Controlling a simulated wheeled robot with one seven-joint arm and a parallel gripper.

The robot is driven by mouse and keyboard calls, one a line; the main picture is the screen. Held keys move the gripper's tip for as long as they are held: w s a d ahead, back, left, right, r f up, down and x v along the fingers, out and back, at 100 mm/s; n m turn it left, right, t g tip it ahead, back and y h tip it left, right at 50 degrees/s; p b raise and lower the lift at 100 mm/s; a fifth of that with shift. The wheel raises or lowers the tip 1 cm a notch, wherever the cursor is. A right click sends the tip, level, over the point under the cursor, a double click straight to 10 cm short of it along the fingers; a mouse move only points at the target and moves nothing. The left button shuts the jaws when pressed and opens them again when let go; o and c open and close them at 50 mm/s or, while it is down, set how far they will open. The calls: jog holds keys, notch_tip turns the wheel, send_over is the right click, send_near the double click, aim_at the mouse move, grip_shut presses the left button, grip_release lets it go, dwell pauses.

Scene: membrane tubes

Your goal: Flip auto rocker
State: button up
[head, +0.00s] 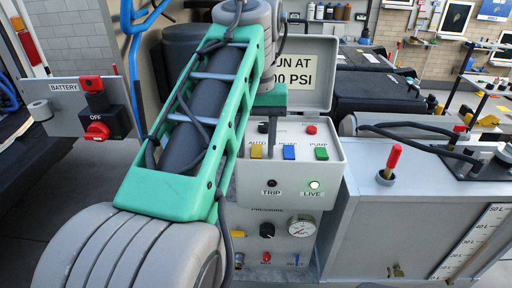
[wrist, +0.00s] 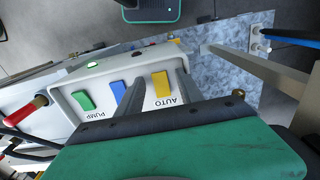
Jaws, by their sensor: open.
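The auto rocker (head: 256,152) is a yellow switch under the label AUTO, at the left end of the row on the grey control box (head: 335,185). In the wrist view the yellow rocker (wrist: 161,84) shows between my two dark fingers. My gripper (wrist: 160,76) is open and empty, with a finger on each side of the rocker in that picture. I cannot tell its height above the box or whether it touches. The blue rocker (wrist: 118,91) is partly behind one finger. The rocker's tilt is not clear.
A green PUMP rocker (head: 321,153) and a red button (head: 311,130) share the box top. A green LIVE lamp (head: 314,185) is lit. A raised lid (head: 305,95) stands behind. A red-handled lever (head: 391,162) is to the right.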

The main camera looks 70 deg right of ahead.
jog(key=shift+c, duration=0.4)
grip_shut()
jog(key=shift+r, duration=0.1)
jog(key=y+p, duration=0.1)
jog(key=p, duration=0.2)
jog(key=shift+d+r, duration=0.15)
jog(key=shift+r, duration=0.25)
jog(key=shift+d+y+p, duration=0.15)
jog(key=shift+y+p, duration=0.35)
jog(key=shift+p, duration=0.3)
jog(key=shift+f+g+y, duration=0.3)
jog(key=shift+f+y, duration=0.05)
jog(key=shift+y, duration=0.15)
